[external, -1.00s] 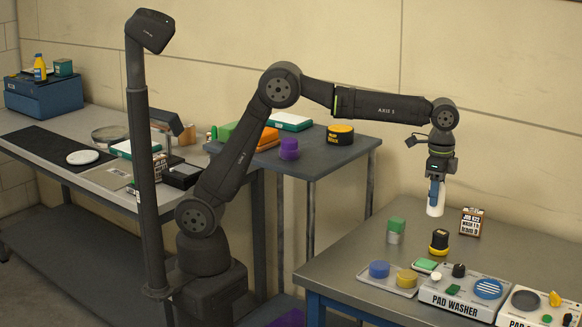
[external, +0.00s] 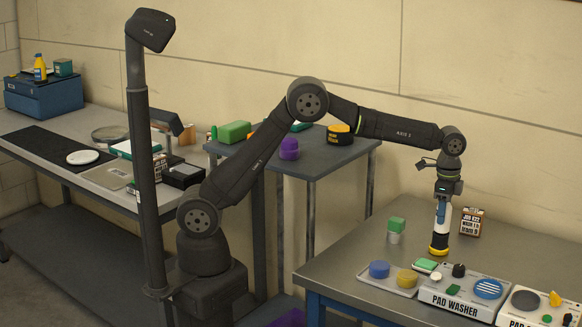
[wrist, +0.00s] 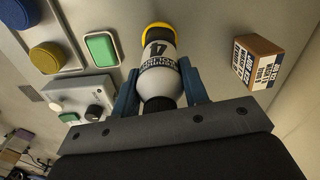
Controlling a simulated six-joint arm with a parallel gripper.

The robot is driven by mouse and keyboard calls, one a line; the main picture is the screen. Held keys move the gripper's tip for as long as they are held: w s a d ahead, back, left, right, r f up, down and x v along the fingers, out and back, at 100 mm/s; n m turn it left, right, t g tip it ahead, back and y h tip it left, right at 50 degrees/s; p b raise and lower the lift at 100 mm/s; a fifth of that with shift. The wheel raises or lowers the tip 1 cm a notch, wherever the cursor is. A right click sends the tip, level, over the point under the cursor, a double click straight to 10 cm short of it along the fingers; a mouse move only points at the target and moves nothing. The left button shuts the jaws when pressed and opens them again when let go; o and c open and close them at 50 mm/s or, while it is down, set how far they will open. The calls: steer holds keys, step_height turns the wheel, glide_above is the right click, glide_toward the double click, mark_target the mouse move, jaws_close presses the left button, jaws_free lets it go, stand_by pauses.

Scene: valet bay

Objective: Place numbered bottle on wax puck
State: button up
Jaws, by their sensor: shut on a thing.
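My gripper (external: 441,208) is shut on a white bottle (external: 441,226). In the wrist view the bottle (wrist: 158,68) bears a large 4 and a black cap, and sits between the blue fingers (wrist: 160,92). The bottle is upright, over a black and yellow round piece (external: 439,246) on the right table. The piece's yellow rim (wrist: 158,27) curves around the bottle's far end in the wrist view. I cannot tell whether the two touch. No readable mark shows whether this piece is the wax puck. A yellow disc (external: 407,278) and a blue disc (external: 379,269) lie in a tray.
A lettered box (external: 472,222) stands right of the bottle. A green-topped can (external: 396,229) is left. A green pad (external: 426,264) and a pad washer (external: 447,300) are in front. The table behind the bottle is clear.

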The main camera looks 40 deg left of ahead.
steer(key=shift+f, duration=0.25)
steer(key=o, duration=1.1)
steer(key=shift+c, duration=0.2)
step_height(320, 180, up, 12)
steer(key=shift+r, duration=0.1)
step_height(320, 180, down, 13)
steer(key=shift+r, duration=2.15)
steer(key=shift+f, duration=0.1)
